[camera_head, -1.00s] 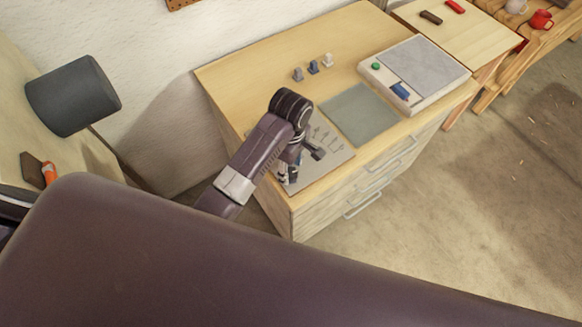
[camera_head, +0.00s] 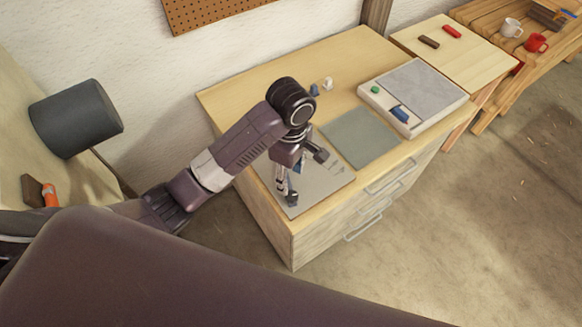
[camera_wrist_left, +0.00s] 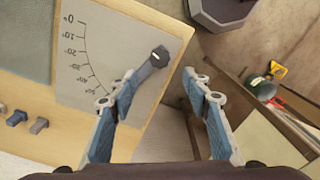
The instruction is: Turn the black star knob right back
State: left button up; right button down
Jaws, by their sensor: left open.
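In the left wrist view, a dark bar with a black knob-like end (camera_wrist_left: 158,54) and a small white mark lies over the edge of a pale grey plate (camera_wrist_left: 105,40) with a numbered, curved scale. I cannot make out a star shape. My left gripper (camera_wrist_left: 160,76) is open; its two blue-grey fingers stand either side of the bar's end, the left finger close beside the bar. Contact cannot be told. In the head view my left gripper (camera_head: 285,192) points down over the grey plate (camera_head: 322,185), largely hiding what is under it. My right gripper is not seen.
A grey-green mat (camera_head: 360,137) and a white tray (camera_head: 440,112) with a green button and a blue piece lie right of the plate. Small blue and white pieces (camera_head: 327,84) stand behind. The wooden cabinet (camera_head: 240,95) has free top at the back left.

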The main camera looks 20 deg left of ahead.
pick_arm(q)
jog(key=shift+d+r, duration=0.15)
jog(key=shift+r, duration=1.5)
